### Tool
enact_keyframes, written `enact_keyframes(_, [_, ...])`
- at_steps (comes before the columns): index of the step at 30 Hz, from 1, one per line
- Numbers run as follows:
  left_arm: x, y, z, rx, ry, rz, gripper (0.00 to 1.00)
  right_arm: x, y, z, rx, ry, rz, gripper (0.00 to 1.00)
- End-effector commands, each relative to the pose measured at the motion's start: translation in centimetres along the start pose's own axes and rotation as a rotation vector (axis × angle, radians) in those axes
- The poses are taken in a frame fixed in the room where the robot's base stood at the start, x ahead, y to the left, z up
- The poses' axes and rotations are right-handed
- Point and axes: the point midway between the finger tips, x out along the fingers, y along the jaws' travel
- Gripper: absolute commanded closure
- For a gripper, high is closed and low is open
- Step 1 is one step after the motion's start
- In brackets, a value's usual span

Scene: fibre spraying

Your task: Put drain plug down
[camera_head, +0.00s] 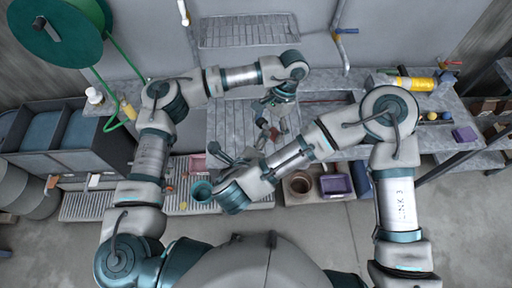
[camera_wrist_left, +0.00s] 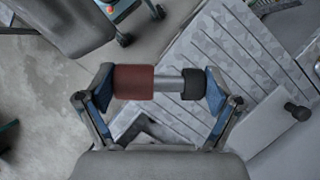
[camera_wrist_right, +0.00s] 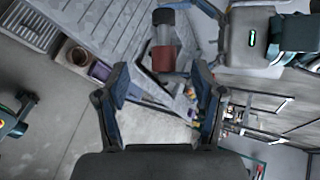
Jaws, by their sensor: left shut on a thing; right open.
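The drain plug, a red-brown cylinder with a metal shaft and black end, lies crosswise between the fingers of my left gripper (camera_wrist_left: 157,88) in the left wrist view, with its red part (camera_wrist_left: 133,82) at the left. My left gripper is shut on it at its two ends. In the head view my left gripper (camera_head: 268,118) holds it above the grey ribbed bench top; the plug is small there. The right wrist view shows the plug (camera_wrist_right: 163,60) beyond the fingertips of my right gripper (camera_wrist_right: 160,88). My right gripper is open and empty, close to the left one.
The grey bench (camera_head: 330,115) runs along the wall. A purple bin (camera_head: 335,185) and a brown pot (camera_head: 298,184) stand below the bench. A green hose reel (camera_head: 60,30) hangs upper left.

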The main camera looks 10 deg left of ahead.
Motion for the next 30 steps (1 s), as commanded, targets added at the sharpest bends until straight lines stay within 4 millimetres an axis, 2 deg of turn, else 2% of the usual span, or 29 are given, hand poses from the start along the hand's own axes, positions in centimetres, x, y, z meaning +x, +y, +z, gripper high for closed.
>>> enact_keyframes(6, [0.0,0.0,0.0,0.0,0.0,0.0,0.51,4.6,0.0,-0.1,0.005,0.004,0.0,0.32])
enact_keyframes(12, [0.0,0.0,0.1,0.0,0.001,0.0,0.51,7.6,0.0,0.0,0.005,0.002,0.0,0.32])
enact_keyframes(18, [0.0,0.0,0.1,0.0,0.001,0.0,0.51,8.9,0.0,0.0,0.003,0.001,0.0,0.32])
enact_keyframes(26, [0.0,0.0,0.1,0.0,0.001,0.0,0.51,9.0,0.0,0.0,0.003,0.0,0.0,0.32])
enact_keyframes(30, [0.0,0.0,0.1,0.0,0.001,0.0,0.51,9.0,0.0,0.0,0.003,0.0,0.0,0.65])
